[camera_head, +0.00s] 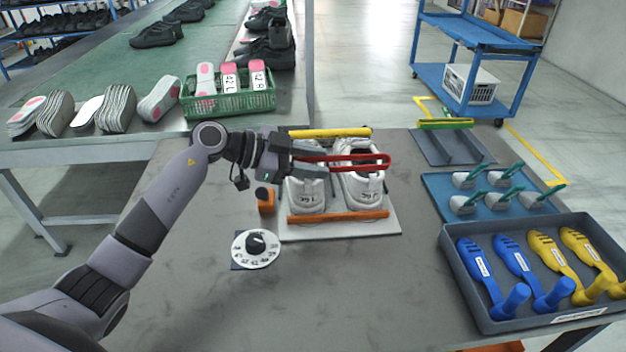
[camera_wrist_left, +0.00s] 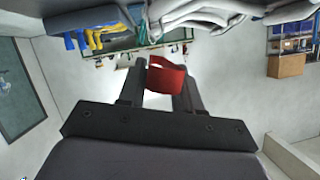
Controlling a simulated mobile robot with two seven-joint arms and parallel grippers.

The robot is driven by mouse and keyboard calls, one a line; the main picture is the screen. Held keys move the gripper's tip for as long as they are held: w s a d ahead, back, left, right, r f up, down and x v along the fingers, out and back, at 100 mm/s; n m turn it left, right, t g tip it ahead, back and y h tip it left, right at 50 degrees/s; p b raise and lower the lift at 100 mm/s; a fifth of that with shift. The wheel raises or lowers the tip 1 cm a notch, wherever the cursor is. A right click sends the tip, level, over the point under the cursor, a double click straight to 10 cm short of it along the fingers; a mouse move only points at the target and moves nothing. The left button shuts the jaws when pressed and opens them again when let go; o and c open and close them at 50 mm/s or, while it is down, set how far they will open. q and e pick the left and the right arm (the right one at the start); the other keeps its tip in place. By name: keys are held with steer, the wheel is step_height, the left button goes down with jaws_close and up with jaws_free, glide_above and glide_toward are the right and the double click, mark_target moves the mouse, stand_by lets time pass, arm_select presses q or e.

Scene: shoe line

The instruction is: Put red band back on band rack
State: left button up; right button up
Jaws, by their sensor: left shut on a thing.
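My left gripper (camera_head: 296,160) is shut on the red band (camera_head: 362,159), a long flat loop that sticks out to the right over the white shoes. In the left wrist view the red band (camera_wrist_left: 166,76) shows between the two fingers (camera_wrist_left: 165,88). The band rack (camera_head: 452,142) stands at the back right on a dark base, with a green-yellow band (camera_head: 445,123) across its top. The pair of white shoes (camera_head: 361,186) stands on a light board between a yellow bar (camera_head: 329,132) and an orange bar (camera_head: 338,216). My right gripper is not in view.
A blue mat (camera_head: 431,184) with several small teal-handled tools lies right of the shoes. A grey tray (camera_head: 471,299) with blue and yellow shoe trees is at front right. The front tabletop is clear.

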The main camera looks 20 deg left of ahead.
mark_target(313, 180)
arm_select(q)
steer(key=shift+f+p, duration=0.45)
steer(key=shift+f, duration=1.55)
steer(key=shift+c, duration=0.5)
steer(key=shift+f, duration=0.1)
steer(key=o, duration=1.1)
steer(key=shift+f, duration=0.1)
